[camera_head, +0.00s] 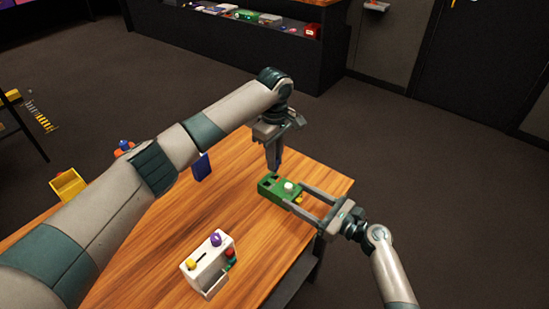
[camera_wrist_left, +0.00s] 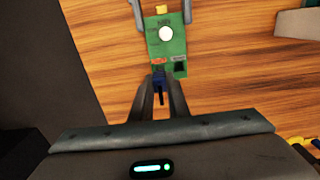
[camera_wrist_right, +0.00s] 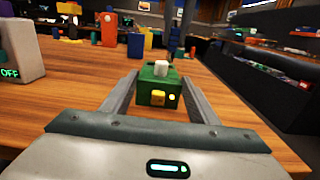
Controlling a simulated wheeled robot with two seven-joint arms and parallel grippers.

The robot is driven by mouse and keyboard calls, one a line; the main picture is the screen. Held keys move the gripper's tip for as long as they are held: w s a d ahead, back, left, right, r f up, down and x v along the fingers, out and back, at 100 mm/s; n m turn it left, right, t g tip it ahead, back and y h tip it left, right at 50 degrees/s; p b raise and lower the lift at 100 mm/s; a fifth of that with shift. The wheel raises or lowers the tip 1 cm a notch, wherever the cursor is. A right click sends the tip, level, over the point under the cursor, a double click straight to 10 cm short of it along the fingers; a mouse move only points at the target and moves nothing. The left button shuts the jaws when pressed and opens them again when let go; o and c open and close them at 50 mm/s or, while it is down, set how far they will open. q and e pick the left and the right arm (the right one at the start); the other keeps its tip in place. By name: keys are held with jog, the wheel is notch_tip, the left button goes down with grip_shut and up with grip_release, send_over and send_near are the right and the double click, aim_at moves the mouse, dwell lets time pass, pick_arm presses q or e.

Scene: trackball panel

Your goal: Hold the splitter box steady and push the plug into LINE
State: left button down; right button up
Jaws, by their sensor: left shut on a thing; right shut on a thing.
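The green splitter box (camera_head: 266,187), with a white round knob on top, lies near the table's right edge. My right gripper (camera_head: 297,198) is shut on its sides; the right wrist view shows the box (camera_wrist_right: 157,92) between the fingers, with a yellow part facing the camera. My left gripper (camera_head: 273,168) points down at the box's far end. In the left wrist view it is shut on a small dark blue plug (camera_wrist_left: 159,84), in line with the orange-marked port on the box (camera_wrist_left: 166,45). A dark open port shows beside it. I cannot tell whether the plug has entered.
A white panel (camera_head: 203,268) with a purple ball and coloured knobs stands on the wooden table (camera_head: 160,230) at the front. A blue block (camera_head: 202,167) stands behind my left arm. A yellow bin (camera_head: 68,185) is at the left. Bare wood lies between panel and box.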

pick_arm(q)
jog(key=shift+f, duration=1.5)
jog(key=c, duration=1.6)
grip_release()
notch_tip(320, 180, up, 12)
jog(key=shift+r, duration=5.45)
pick_arm(e)
jog(key=o, duration=1.2)
